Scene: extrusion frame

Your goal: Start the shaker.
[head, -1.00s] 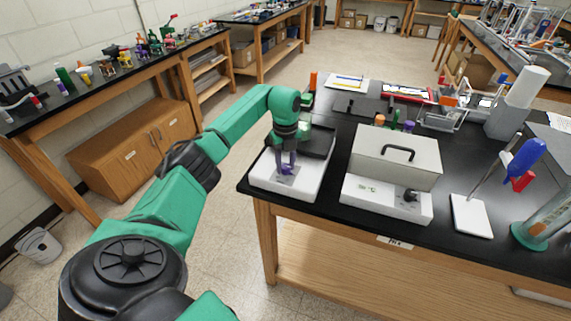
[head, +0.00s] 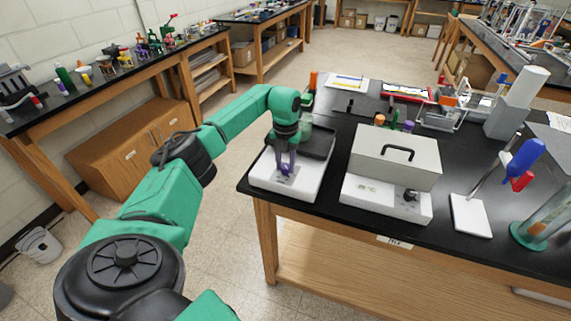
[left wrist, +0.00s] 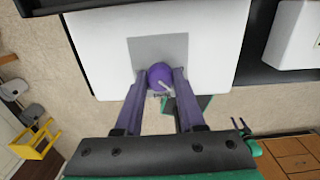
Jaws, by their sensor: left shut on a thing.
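The shaker (head: 310,180) is a white box with a dark platform on top, at the left front corner of the black bench. In the left wrist view its white front deck (left wrist: 215,40) fills the top, with a grey panel. A round purple knob (left wrist: 160,75) with a pale pointer mark sits on that panel. My left gripper (head: 287,172) points down over the panel. In the left wrist view its purple fingers (left wrist: 157,84) are shut on the knob, one on each side. In the head view the fingers mostly hide the knob. My right gripper is not in view.
A white device with a grey lid and black handle (head: 397,153) stands close to the right of the shaker. A stand with a white base plate (head: 470,215) is further right. The bench's front edge (head: 330,205) runs just before the shaker. Floor lies left of it.

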